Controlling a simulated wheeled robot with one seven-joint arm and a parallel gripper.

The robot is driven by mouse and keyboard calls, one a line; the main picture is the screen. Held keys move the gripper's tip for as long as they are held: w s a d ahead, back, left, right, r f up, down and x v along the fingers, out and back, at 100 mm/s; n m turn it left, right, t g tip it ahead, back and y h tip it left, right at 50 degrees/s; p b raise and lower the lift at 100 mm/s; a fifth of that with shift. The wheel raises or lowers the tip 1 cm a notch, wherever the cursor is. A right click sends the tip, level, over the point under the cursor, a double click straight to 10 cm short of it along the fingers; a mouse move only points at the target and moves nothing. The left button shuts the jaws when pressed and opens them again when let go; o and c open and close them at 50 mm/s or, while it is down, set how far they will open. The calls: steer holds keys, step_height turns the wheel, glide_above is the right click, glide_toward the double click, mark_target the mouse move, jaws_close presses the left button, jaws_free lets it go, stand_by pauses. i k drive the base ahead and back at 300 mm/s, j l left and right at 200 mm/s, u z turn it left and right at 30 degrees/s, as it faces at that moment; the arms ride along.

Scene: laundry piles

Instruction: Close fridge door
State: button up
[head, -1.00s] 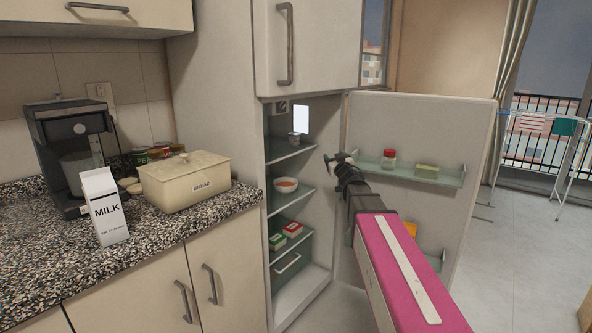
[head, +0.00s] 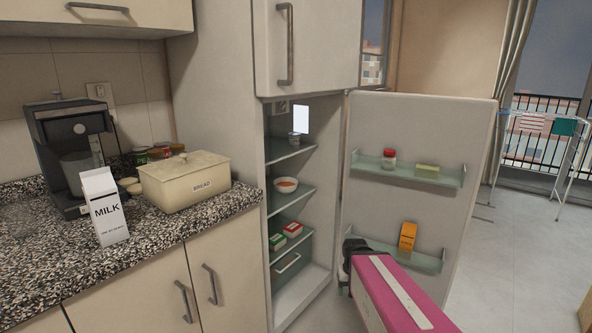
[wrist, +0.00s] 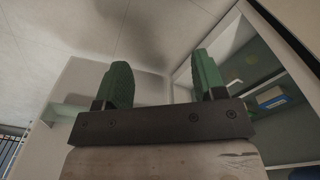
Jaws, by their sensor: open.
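The fridge door (head: 400,208) stands wide open to the right of the fridge (head: 313,230), with its inner face and two shelves in view. The open fridge interior shows glass shelves with a bowl (head: 286,185) and small cartons. In the head view my arm reaches low in front of the door's hinge side, and its fingers are not clearly seen there. In the wrist view my gripper (wrist: 163,82) is open and empty, its two green fingers apart. The door's inner side shows at left there (wrist: 82,85) and the fridge interior at right.
The door shelves hold a red-lidded jar (head: 389,159), a yellowish box (head: 427,170) and an orange carton (head: 407,236). A counter (head: 40,262) with a milk carton (head: 104,207) and bread box (head: 186,181) is at left.

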mark_target(451, 134)
steer(key=u, duration=2.55)
steer(key=k+l+u, duration=0.25)
steer(key=u, duration=0.2)
steer(key=k+l+u, duration=0.1)
steer(key=k+u, duration=0.75)
steer(key=k+l+u, duration=0.15)
steer(key=k+u, duration=0.25)
steer(key=k, duration=0.45)
steer(key=k+j+u, duration=0.15)
steer(key=k+u, duration=0.3)
steer(key=k, duration=0.35)
steer(key=k+j+u, duration=0.15)
steer(key=k, duration=1.6)
steer(key=k+l+z, duration=0.1)
steer(key=k+z, duration=0.4)
steer(key=k+l+z, duration=0.2)
steer(key=z, duration=0.3)
steer(key=k+z, duration=0.1)
steer(key=z, duration=0.5)
